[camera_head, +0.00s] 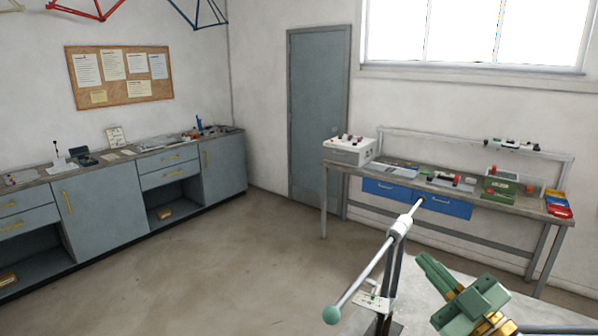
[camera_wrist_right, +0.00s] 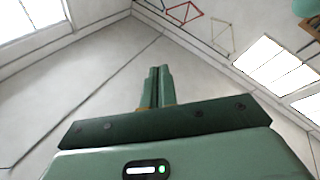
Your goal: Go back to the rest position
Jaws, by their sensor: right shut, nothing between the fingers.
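My right gripper (camera_head: 429,263) shows at the bottom right of the head view, green with brass-coloured parts behind it. Its fingers point up and to the left, and they are shut with nothing between them. In the right wrist view, the two fingers (camera_wrist_right: 157,80) stand side by side and point up towards bare wall and ceiling. The frame jig has a pale rod (camera_head: 372,269) with a green knob (camera_head: 331,314) at its near end and a white collar (camera_head: 400,226). The gripper is to the right of the rod, apart from it in the picture. My left gripper is out of view.
A pale tabletop (camera_head: 425,310) lies under the jig and gripper. A workbench (camera_head: 400,178) with blue drawers, boxes and tools stands at the back right. Grey cabinets (camera_head: 100,200) line the left wall. The floor (camera_head: 210,260) between is clear. A grey door (camera_head: 317,115) is behind.

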